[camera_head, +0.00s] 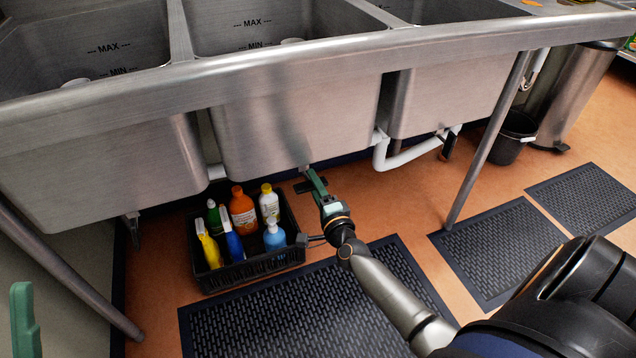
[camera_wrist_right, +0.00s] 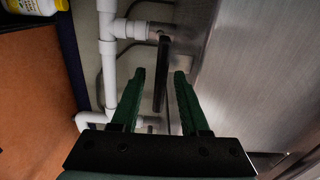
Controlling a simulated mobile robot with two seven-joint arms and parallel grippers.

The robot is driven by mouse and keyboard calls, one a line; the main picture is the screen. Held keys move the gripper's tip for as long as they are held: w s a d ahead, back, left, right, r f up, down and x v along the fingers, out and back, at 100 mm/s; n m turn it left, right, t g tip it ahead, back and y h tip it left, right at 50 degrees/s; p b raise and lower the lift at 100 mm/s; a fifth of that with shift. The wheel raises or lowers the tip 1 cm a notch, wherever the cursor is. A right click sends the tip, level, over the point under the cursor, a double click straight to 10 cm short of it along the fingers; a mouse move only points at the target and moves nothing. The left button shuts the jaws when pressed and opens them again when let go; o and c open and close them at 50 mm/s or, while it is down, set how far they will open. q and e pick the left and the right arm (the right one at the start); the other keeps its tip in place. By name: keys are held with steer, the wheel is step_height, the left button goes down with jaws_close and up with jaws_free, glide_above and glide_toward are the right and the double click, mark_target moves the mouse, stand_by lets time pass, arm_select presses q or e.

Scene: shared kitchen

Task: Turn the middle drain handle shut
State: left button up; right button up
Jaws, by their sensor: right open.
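My right gripper (camera_head: 310,180) is under the front of the middle sink basin (camera_head: 297,120) in the head view. In the right wrist view its two green fingers (camera_wrist_right: 160,75) are open. A dark bar-like handle (camera_wrist_right: 161,60) hangs from a metal fitting by the white pipes and shows in the gap between the fingers. I cannot tell whether either finger touches it. In the head view the basin and gripper hide most of this handle. One green finger of my left gripper (camera_head: 24,318) shows at the lower left, far from the sink's middle; its opening cannot be judged.
A black crate (camera_head: 252,268) of several spray and cleaning bottles stands on the floor left of my right gripper. White drain pipes (camera_head: 395,157) run under the basins. A metal sink leg (camera_head: 490,140) stands to the right. Black mats (camera_head: 310,318) lie on the orange floor.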

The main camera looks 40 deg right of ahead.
steer(key=p+v, duration=0.2)
steer(key=v, duration=1)
steer(key=shift+p, duration=0.3)
steer(key=shift+s+a+r, duration=0.1)
steer(key=shift+s, duration=0.05)
